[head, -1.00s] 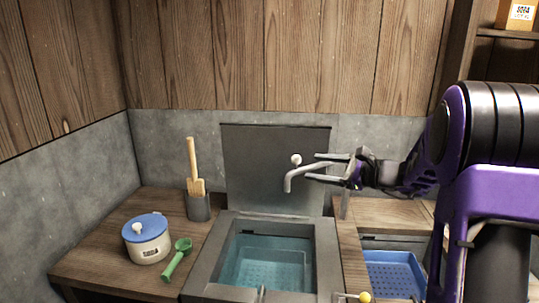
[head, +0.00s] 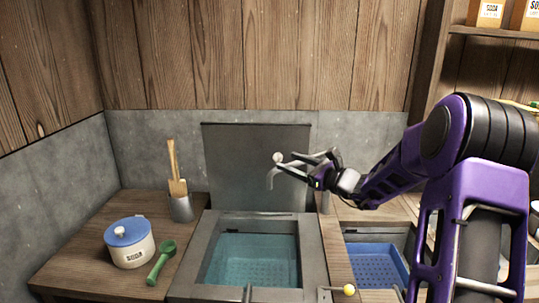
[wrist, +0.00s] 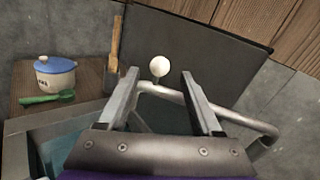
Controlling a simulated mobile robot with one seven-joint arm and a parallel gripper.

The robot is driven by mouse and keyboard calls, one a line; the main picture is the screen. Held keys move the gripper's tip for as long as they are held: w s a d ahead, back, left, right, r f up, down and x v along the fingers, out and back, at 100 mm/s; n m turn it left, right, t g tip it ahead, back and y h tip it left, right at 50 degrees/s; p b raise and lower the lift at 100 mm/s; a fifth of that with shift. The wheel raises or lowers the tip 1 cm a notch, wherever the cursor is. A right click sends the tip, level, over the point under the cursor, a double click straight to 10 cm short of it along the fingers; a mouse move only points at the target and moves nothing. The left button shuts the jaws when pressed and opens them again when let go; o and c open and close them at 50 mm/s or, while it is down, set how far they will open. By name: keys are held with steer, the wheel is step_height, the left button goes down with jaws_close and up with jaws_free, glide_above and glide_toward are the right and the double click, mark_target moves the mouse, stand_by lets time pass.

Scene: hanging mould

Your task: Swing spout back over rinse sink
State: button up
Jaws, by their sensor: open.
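The grey bent spout (head: 270,180) has its downturned tip over the back of the left sink (head: 212,262), which holds teal water. A white knob (head: 278,157) shows at the spout's tip end. My gripper (head: 291,163) is open at the spout's outer part. In the wrist view, the spout (wrist: 240,119) runs across below my gripper's two fingers (wrist: 160,80), and the white knob (wrist: 160,67) shows between the fingertips. I cannot tell whether the fingers touch the spout. The right sink holds a blue perforated tray (head: 372,262).
A dark upright panel (head: 245,150) stands behind the left sink. On the left counter are a blue-lidded SODA pot (head: 130,250), a green scoop (head: 162,262) and a grey cup (head: 182,209) with wooden tools. A yellow ball-ended lever (head: 348,289) is in front.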

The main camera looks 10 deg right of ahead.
steer(key=x, duration=0.9)
jaws_close()
stand_by(1.2)
